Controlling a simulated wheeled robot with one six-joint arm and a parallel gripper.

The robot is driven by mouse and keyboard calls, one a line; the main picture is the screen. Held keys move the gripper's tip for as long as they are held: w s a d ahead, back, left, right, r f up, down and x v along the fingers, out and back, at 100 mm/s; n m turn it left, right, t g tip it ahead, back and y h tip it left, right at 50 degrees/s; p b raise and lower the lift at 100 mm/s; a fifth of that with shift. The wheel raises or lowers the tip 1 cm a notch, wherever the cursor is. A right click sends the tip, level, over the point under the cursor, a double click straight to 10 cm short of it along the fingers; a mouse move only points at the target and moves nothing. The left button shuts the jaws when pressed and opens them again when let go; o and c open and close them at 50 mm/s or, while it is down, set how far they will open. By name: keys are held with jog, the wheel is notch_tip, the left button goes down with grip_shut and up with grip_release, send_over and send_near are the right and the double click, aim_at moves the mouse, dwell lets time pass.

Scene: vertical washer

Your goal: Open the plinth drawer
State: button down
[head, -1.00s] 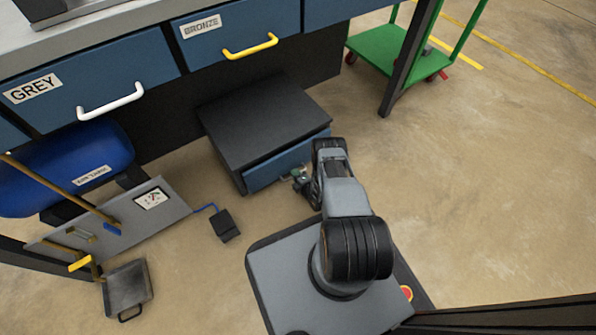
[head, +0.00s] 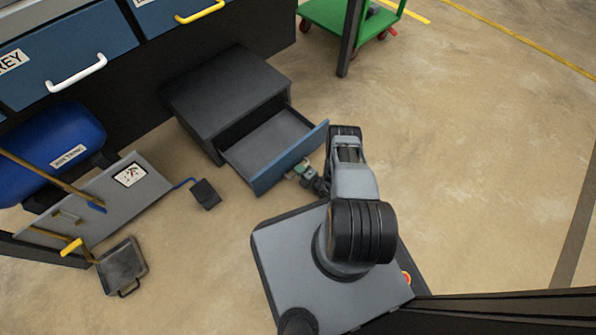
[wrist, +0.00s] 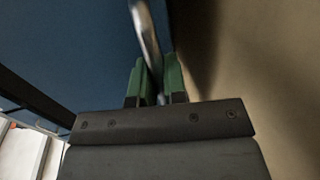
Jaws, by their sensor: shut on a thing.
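The plinth drawer (head: 270,137) is pulled out of the black plinth box (head: 225,88) on the floor. Its grey inside shows and looks empty, and its blue front (head: 290,160) faces my base. My gripper (head: 302,171) is at the outer side of the blue front. In the wrist view, the green fingers of my gripper (wrist: 153,82) are shut on a metal bar handle (wrist: 146,38) in front of the blue panel. In the head view the handle is hidden by the gripper and arm.
A black pedal (head: 205,194) on a blue cord, a grey panel (head: 105,205) and a dustpan (head: 122,265) lie to the left. A blue tank (head: 50,150) is behind them. A green cart (head: 330,18) stands at the back. The floor at right is clear.

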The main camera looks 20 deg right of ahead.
jog(key=shift+s+a, duration=0.15)
jog(key=shift+s, duration=0.25)
jog(key=c, duration=1.4)
grip_release()
jog(key=shift+o, duration=1.1)
jog(key=shift+d, duration=0.2)
